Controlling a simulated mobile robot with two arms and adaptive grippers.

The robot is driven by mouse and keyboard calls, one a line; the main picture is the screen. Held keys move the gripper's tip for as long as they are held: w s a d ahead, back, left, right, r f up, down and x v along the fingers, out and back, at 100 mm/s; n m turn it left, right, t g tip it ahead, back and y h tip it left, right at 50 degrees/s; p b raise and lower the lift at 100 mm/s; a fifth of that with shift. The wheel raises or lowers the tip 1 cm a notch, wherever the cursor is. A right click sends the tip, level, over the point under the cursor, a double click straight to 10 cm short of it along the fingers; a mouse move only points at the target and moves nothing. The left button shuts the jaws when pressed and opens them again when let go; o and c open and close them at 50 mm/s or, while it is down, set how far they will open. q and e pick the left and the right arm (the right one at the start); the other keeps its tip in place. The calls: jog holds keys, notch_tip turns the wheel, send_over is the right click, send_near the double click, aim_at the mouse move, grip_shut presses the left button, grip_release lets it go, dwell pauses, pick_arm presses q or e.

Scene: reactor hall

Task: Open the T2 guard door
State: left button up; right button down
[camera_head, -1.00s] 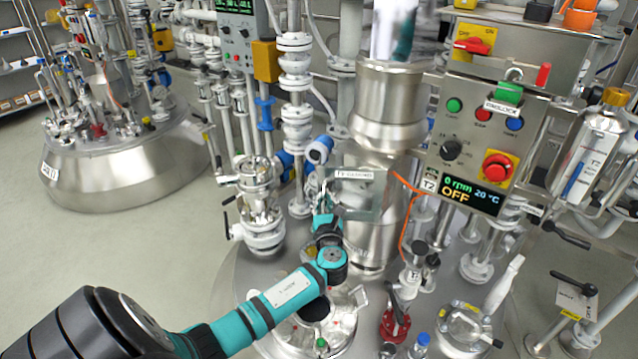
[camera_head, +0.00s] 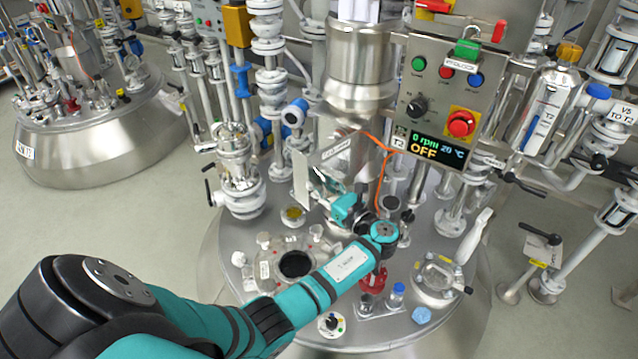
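The T2 guard door (camera_head: 303,181) is a pale metal panel with a label along its top, in front of the steel agitator column on the T2 vessel. It stands at an angle to the column, its left edge swung out toward me. My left gripper (camera_head: 328,184), on a teal arm, is at the door's lower right part, close to or touching it. The fingers are small and partly hidden by the wrist and door, so I cannot tell whether they are open or shut. My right gripper is not in view.
The T2 control panel (camera_head: 437,105) reads 0 rpm, OFF, with a red stop button (camera_head: 461,123). An orange cable (camera_head: 382,170) hangs by the column. Glass and metal fittings crowd the vessel lid (camera_head: 228,290) around my arm. A valve assembly (camera_head: 238,175) stands left of the door.

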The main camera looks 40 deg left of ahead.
pick_arm(q)
jog(key=v, duration=1.2)
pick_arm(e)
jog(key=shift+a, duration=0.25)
